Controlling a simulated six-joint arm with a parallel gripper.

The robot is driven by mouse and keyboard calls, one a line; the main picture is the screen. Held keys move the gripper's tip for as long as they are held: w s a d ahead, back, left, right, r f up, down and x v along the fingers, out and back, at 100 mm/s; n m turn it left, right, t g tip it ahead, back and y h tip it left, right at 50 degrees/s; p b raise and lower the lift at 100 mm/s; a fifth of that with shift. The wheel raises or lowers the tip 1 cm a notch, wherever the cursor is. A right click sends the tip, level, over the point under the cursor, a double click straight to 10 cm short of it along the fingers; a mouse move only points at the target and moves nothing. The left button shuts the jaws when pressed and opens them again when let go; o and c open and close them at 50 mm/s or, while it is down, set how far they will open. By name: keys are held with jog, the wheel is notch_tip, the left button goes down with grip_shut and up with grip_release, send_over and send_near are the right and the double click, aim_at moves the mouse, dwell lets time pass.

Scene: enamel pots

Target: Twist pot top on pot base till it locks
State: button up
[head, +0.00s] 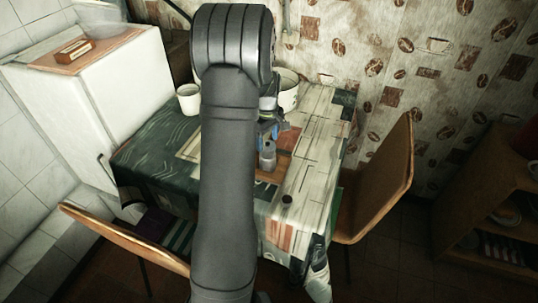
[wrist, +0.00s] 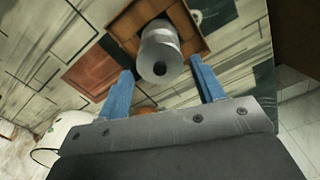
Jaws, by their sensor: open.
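A grey metal-looking cylinder (head: 268,157) stands on a wooden board on the table. In the wrist view the cylinder (wrist: 160,54) shows a dark round spot on its near end. I cannot tell whether it is the pot top, the pot base or both. My gripper (head: 270,130) has blue fingers and is over the table, close to the cylinder. In the wrist view my gripper (wrist: 162,80) is open, with the cylinder's end between and just beyond the fingertips, and nothing held. My arm hides part of the table in the head view.
A white enamel pot (head: 288,97) stands at the back of the table, partly behind my arm. A white mug (head: 188,100) is at the back left. A small dark object (head: 287,199) lies near the front. Chairs flank the patterned table; its right side is mostly clear.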

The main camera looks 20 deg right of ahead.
jog(key=shift+r, duration=3.45)
notch_tip(320, 180, up, 18)
jog(key=shift+f, duration=0.25)
jog(key=shift+f, duration=0.15)
notch_tip(320, 180, down, 18)
jog(key=shift+f, duration=0.2)
jog(key=shift+f, duration=3.05)
jog(key=m, duration=0.5)
jog(key=shift+r+m, duration=0.1)
jog(key=shift+m, duration=0.3)
jog(key=m, duration=0.5)
jog(key=shift+m, duration=0.3)
